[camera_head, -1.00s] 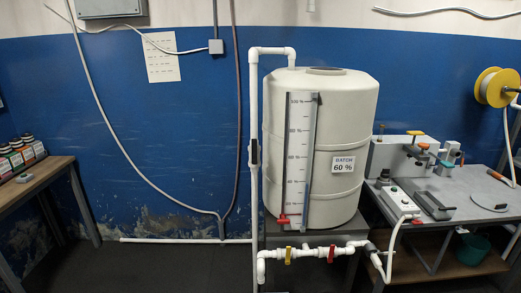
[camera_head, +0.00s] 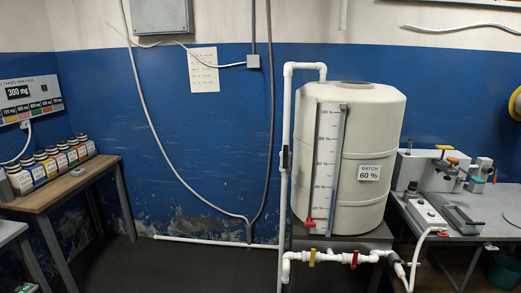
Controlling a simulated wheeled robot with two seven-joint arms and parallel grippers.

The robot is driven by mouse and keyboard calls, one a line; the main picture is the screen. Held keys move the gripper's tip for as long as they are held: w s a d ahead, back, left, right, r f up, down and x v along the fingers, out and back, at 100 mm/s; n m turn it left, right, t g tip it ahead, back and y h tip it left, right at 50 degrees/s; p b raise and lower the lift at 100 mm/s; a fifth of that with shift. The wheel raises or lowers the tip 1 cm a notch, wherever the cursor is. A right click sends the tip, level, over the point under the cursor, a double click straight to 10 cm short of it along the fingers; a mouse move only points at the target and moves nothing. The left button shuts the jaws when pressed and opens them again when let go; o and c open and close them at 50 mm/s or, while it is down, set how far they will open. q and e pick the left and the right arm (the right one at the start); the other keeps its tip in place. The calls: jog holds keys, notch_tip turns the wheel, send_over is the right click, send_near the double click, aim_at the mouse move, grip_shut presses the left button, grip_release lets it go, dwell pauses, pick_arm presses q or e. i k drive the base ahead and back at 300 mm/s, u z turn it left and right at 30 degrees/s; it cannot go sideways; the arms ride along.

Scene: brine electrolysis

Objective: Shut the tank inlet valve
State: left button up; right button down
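A large cream tank (camera_head: 349,190) labelled "BATCH 60 %" stands on a low stand, with a level scale (camera_head: 326,165) on its front. A white pipe (camera_head: 285,110) rises at its left and bends over to its top; a dark fitting (camera_head: 284,158) sits partway up. Below the tank, a white horizontal pipe carries a yellow valve handle (camera_head: 312,257) and a red valve handle (camera_head: 354,259); both look upright, across the pipe. A small red piece (camera_head: 310,222) is at the foot of the scale. I cannot tell which is the inlet valve. Neither gripper is in view.
A wooden bench (camera_head: 85,181) with several labelled bottles (camera_head: 52,164) stands at the left. A workbench (camera_head: 470,209) with clamps and a power strip (camera_head: 430,215) is at the right. The dark floor (camera_head: 180,265) between is clear.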

aim_at(285, 165)
jog(key=u, duration=0.4)
jog(key=i, duration=1.15)
jog(key=z, duration=0.15)
